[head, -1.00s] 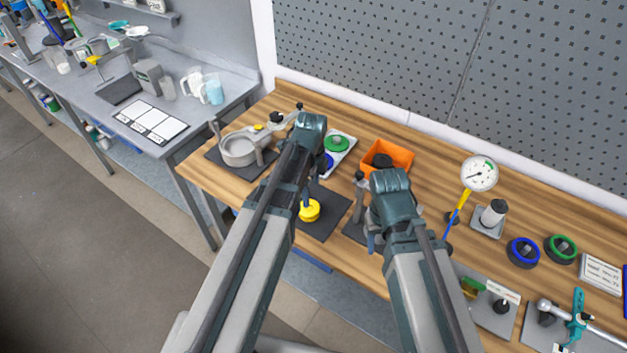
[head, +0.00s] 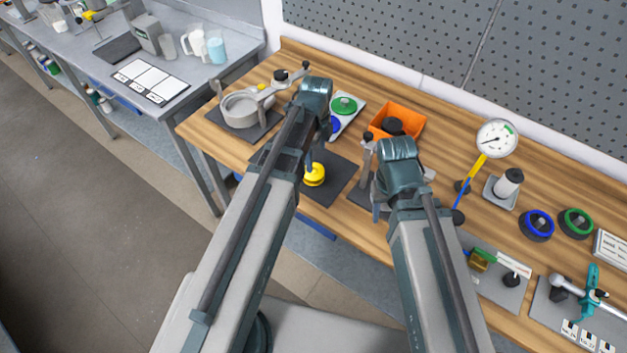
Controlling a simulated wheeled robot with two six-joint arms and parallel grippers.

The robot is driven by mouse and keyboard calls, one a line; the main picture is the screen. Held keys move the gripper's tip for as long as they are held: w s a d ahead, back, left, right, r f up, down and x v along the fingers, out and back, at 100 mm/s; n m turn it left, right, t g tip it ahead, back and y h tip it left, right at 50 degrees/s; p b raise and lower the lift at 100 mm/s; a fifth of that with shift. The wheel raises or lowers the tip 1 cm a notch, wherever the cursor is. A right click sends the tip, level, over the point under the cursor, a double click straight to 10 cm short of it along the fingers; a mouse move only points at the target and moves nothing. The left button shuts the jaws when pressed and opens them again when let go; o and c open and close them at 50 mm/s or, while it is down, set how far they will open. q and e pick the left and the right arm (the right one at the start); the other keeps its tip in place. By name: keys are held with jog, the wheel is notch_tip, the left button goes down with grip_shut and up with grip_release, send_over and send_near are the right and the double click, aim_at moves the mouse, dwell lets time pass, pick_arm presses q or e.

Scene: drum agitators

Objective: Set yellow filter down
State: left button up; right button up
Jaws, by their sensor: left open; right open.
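The yellow filter (head: 314,175) is a round yellow piece on the dark mat (head: 332,185) on the wooden bench. My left gripper (head: 309,165) is open, just above and beside the filter; its fingers are mostly hidden behind my own arm, so I cannot tell whether they touch it. My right gripper (head: 376,208) is open over another dark mat right of the filter, and its fingers are partly hidden by my wrist.
A grey clamp housing (head: 240,110) stands at the bench's left. Behind are a white tray with green and blue discs (head: 344,104) and an orange bin (head: 410,122). A dial gauge (head: 496,139), blue ring (head: 537,224) and green ring (head: 576,222) are at right.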

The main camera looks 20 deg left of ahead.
aim_at(315, 172)
pick_arm(q)
jog(key=shift+f+b, duration=0.6)
jog(key=shift+f, duration=0.5)
pick_arm(e)
jog(key=shift+f, duration=1.1)
pick_arm(q)
notch_tip(315, 172, down, 5)
jog(key=b, duration=0.5)
jog(key=shift+a+f, duration=0.1)
jog(key=shift+f, duration=0.1)
pick_arm(e)
notch_tip(315, 172, down, 5)
jog(key=shift+f, duration=0.15)
pick_arm(q)
jog(key=shift+r, duration=0.1)
jog(key=shift+s, duration=0.1)
jog(key=c, duration=1.2)
jog(key=shift+c, duration=0.2)
jog(key=shift+r, duration=0.15)
pick_arm(e)
jog(key=shift+r, duration=0.2)
